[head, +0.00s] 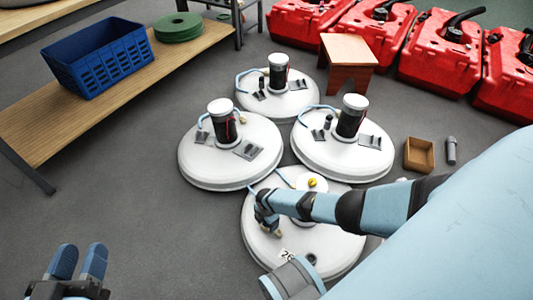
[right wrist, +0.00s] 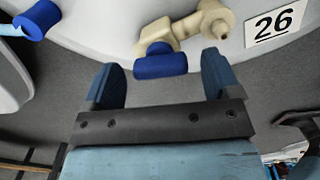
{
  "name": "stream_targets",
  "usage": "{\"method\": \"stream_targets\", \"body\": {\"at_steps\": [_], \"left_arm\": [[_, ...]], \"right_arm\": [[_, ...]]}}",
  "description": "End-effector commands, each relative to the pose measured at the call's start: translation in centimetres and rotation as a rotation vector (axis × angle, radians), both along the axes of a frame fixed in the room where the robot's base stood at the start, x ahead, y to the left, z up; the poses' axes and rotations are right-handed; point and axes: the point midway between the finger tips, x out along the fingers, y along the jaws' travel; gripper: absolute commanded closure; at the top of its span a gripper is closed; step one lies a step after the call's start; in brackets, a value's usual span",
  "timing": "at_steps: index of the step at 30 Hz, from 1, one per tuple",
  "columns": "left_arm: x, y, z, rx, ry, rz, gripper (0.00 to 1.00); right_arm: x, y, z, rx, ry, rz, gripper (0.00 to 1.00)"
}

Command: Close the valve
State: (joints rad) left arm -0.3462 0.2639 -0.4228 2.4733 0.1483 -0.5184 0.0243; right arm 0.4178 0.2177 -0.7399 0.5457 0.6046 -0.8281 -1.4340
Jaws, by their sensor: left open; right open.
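A beige valve (right wrist: 182,30) with a blue handle (right wrist: 160,62) sits on the side of a white tank near a "26" label (right wrist: 275,24). My right gripper (right wrist: 163,78) is open, with the blue handle just beyond and between its fingertips. No clear contact shows. In the head view my right arm reaches from the right over the front white tank (head: 335,245); its gripper (head: 266,212) is at that tank's left side, and the valve cannot be made out there. My left gripper (head: 78,262) is open and empty at the lower left, over the floor.
Several other white tanks with black canisters, such as the left one (head: 205,160), stand close behind. A wooden bench (head: 40,118) holds a blue crate (head: 98,60) and a green hose coil (head: 178,27). Red containers (head: 433,50) line the back right. Floor at left is clear.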

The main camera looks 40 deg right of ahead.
Motion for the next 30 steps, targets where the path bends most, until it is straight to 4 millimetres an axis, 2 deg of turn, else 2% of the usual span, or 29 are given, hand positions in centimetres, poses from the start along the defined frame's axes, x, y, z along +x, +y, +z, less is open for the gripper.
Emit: {"method": "stream_targets", "body": {"at_steps": [1, 6, 8, 20, 30], "left_arm": [[0.00, -0.01, 0.02, 0.000, 0.000, 0.000, 0.57], [-0.02, -0.02, 0.04, -0.001, 0.000, -0.001, 0.57], [-0.02, -0.02, 0.04, -0.001, 0.000, -0.001, 0.57], [-0.04, -0.02, 0.04, -0.002, 0.001, -0.001, 0.57], [-0.15, -0.04, -0.08, -0.005, 0.013, -0.001, 0.57]], "right_arm": [[0.01, 0.01, 0.02, 0.000, 0.000, 0.000, 0.17], [0.00, 0.02, 0.02, 0.000, 0.000, 0.000, 0.56], [0.00, 0.02, 0.02, 0.000, 0.000, 0.000, 0.66], [0.00, 0.09, 0.02, 0.001, -0.001, -0.068, 0.66], [-0.04, 0.15, 0.02, 0.003, 0.000, -0.327, 0.66]]}}
